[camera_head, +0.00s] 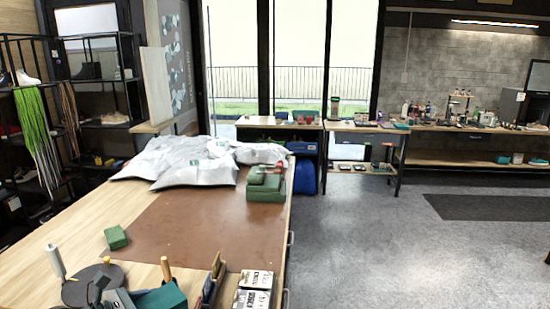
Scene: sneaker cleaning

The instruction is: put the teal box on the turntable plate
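A teal box-like thing (162,298) lies at the near edge of the workbench and is cut off by the bottom of the view. A smaller green box (116,238) lies on the bench beyond the plate, beside the brown mat.
The brown mat (190,235) is mostly bare. Grey-white bags (200,160) and stacked green boxes (265,190) are at its far side. A white roller (56,260) stands upright near the plate. Small printed boxes (255,280) are at the near right corner.

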